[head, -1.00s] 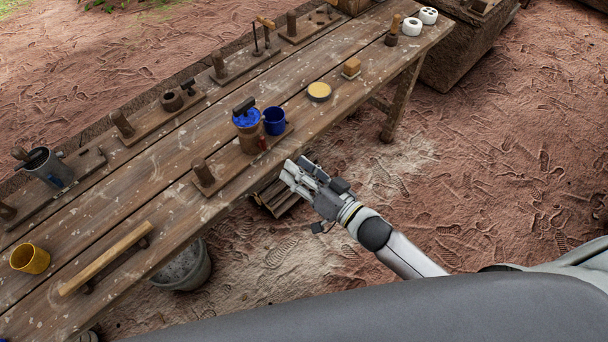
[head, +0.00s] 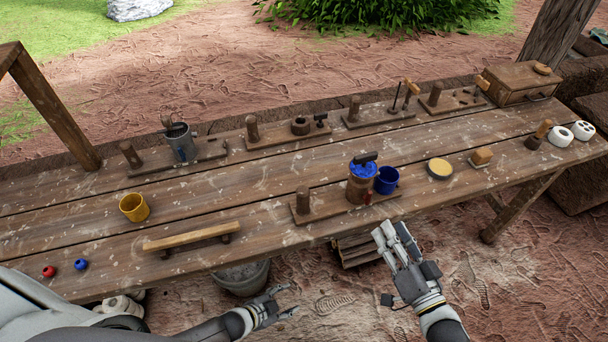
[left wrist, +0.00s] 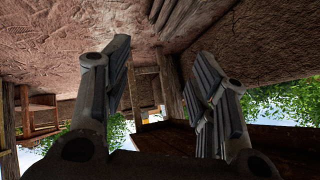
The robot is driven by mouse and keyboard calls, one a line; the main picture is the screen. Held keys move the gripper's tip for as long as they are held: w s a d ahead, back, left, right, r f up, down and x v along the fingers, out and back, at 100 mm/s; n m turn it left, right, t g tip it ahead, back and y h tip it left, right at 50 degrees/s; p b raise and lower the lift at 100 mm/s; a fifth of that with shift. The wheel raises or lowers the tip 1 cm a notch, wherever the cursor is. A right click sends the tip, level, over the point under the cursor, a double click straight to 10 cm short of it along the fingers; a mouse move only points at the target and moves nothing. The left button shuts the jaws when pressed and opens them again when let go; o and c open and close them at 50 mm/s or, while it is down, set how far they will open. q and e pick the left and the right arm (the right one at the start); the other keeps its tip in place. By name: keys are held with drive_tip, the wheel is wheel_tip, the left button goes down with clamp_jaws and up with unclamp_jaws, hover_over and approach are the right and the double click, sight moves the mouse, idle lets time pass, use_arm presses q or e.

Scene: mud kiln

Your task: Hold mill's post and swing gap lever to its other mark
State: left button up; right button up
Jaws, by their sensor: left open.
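The mill (head: 361,188) stands on a wooden base at the front edge of the bench, a brown body with blue in its top and a dark crosspiece above. An upright wooden post (head: 303,201) rises from the left end of the same base. A small red piece (head: 368,197), perhaps the gap lever's handle, shows low at the mill's front right; its marks are too small to read. My left gripper (head: 283,300) is open and empty, below the bench's front edge, left of the mill. My right gripper (head: 389,228) is in front of the bench, just below the mill, touching nothing visible.
A blue cup (head: 387,180) stands close right of the mill. A wooden bar (head: 192,237) on supports lies at the front left, near a yellow cup (head: 134,207). Several post-bearing boards line the back. A bucket (head: 241,278) stands under the bench.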

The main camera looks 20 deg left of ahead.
use_arm(q)
drive_tip(key=d+r+m+g+h, duration=0.2)
drive_tip(key=d+r+m+h, duration=0.4)
drive_tip(key=d+r+m, duration=0.45)
drive_tip(key=d+r+m+g+h, duration=0.3)
drive_tip(key=d+r+m+h, duration=0.35)
drive_tip(key=r, duration=0.75)
drive_tip(key=s+d+r+m+g+y, duration=0.1)
drive_tip(key=s+r+m+g+y, duration=0.25)
drive_tip(key=r+m+g, duration=1)
wheel_tip(320, 180, up, 3)
drive_tip(key=m+t+y, duration=1)
drive_tip(key=m+y, duration=0.4)
drive_tip(key=m, duration=0.2)
hover_over(304, 204)
drive_tip(key=shift+w+a, duration=0.1)
drive_tip(key=shift+w, duration=0.3)
drive_tip(key=shift+w+a+f, duration=0.15)
drive_tip(key=shift+w, duration=0.1)
drive_tip(key=shift+f, duration=0.3)
wheel_tip(304, 204, down, 10)
